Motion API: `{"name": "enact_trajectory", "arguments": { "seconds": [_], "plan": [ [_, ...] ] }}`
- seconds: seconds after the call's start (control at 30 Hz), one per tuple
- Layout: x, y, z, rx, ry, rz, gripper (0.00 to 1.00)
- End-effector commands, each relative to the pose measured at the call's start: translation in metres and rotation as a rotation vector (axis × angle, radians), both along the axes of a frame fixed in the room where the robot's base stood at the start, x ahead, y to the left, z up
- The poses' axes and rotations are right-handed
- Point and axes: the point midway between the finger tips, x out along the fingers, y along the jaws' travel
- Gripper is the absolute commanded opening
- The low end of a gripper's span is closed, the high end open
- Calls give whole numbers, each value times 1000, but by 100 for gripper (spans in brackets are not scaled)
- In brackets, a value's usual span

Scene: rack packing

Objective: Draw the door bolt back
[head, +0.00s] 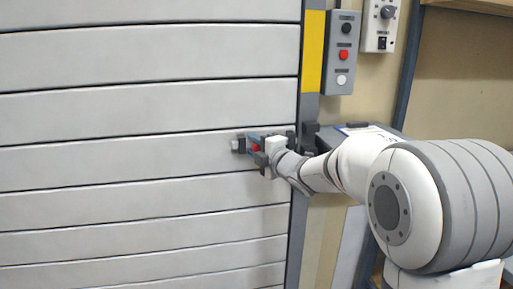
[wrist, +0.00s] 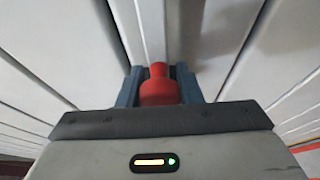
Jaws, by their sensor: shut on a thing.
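The door (head: 130,110) is a wide grey slatted panel filling the left of the head view. The bolt is mounted at its right edge, with a red knob (head: 256,148) and a grey end piece (head: 239,146) to its left. My gripper (head: 255,142) is at the bolt, its blue-grey fingers on either side of the red knob. In the wrist view the red knob (wrist: 159,87) sits between the two fingers, which are shut on it.
A grey control box (head: 342,52) with black, red and white buttons is on the wall right of the door frame. A second box (head: 380,25) with a dial is beside it.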

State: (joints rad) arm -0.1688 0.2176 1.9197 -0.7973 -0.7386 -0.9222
Motion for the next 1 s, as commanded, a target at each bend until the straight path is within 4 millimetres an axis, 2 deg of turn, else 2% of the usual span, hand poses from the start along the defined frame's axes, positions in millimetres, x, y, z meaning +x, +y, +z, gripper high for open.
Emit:
{"name": "enact_trajectory", "arguments": {
  "seconds": [0.13, 0.37, 0.4, 0.6, 0.87, 1.0],
  "plan": [
    [2, -7, -2, 0, -1, -2, 0],
    [2, -7, -1, -1, 1, -1, 0],
    [2, -7, -1, -1, 1, -1, 35],
    [2, -6, -1, -1, 1, 0, 52],
    [1, -7, 0, 0, 0, 1, 53],
    [-8, -15, 1, -1, -1, -1, 53]
  ]
}}
